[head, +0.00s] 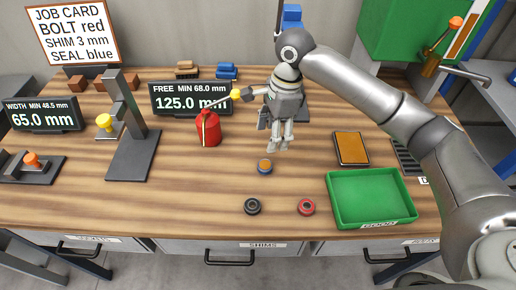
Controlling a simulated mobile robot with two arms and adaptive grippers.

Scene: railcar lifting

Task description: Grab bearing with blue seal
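Three small ring-shaped bearings lie on the wooden bench. The bearing with a blue seal (265,167) has an orange-brown centre and lies farthest back. A bearing with a black seal (252,206) lies nearer the front edge, and a bearing with a red seal (306,207) lies to its right. My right gripper (278,149) points down, a little behind and above the blue-sealed bearing, apart from it. Its fingertips look close together and the gap between them is unclear. Nothing shows in its grasp. My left gripper is out of view.
A green tray (343,217) stands front right, with an orange-topped block (351,148) behind it. A red canister (208,128) stands left of my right gripper. Gauge stands and displays (190,98) fill the left and back.

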